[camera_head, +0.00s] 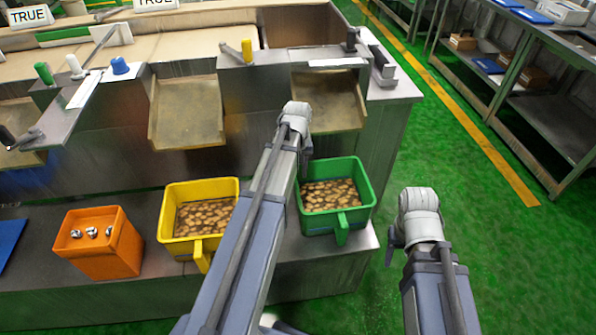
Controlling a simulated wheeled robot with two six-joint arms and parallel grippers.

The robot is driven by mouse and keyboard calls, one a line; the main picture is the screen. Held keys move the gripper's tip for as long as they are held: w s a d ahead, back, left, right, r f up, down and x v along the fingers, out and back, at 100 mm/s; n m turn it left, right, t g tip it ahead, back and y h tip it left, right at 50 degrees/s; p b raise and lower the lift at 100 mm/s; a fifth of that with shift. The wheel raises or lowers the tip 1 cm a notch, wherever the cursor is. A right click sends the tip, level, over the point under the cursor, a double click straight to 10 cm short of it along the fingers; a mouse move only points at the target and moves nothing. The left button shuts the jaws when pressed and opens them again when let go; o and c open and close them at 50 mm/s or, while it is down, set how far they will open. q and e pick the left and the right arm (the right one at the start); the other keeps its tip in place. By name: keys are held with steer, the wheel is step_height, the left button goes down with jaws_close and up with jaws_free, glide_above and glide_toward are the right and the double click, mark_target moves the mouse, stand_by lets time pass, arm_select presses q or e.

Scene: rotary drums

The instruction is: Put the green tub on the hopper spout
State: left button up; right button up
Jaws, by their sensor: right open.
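The green tub (365,192) stands upright on the grey lower ledge, near its right end. It holds brown pieces, and its handle points toward me. Above and behind it is a tan hopper spout (337,112), with its left side partly covered by my left arm. A second spout (187,112) is further left. My left arm reaches up past the tub's left side; its wrist is level with the spouts, and its fingers cannot be made out. My right gripper (393,244) is open, right of the tub and apart from it, with its fingers mostly hidden by the wrist.
A yellow tub (170,222) with brown pieces and an orange bin (105,262) with small metal parts stand left of the green tub. A blue item (10,240) lies at the far left. Green floor (455,170) is free on the right, before a metal rack (545,130).

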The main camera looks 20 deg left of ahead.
arm_select(q)
steer(key=shift+r, duration=0.4)
arm_select(e)
steer(key=shift+r, duration=0.4)
arm_select(q)
steer(key=shift+f, duration=0.1)
steer(key=s+d+m, duration=0.5)
steer(key=s+d, duration=0.3)
steer(key=d, duration=0.4)
steer(key=s+d+m+y, duration=0.1)
steer(key=s+d+m, duration=0.4)
steer(key=s+d, duration=0.3)
steer(key=d, duration=0.4)
steer(key=shift+s+m, duration=0.2)
steer(key=shift+m, duration=0.1)
arm_select(e)
steer(key=shift+f, duration=0.15)
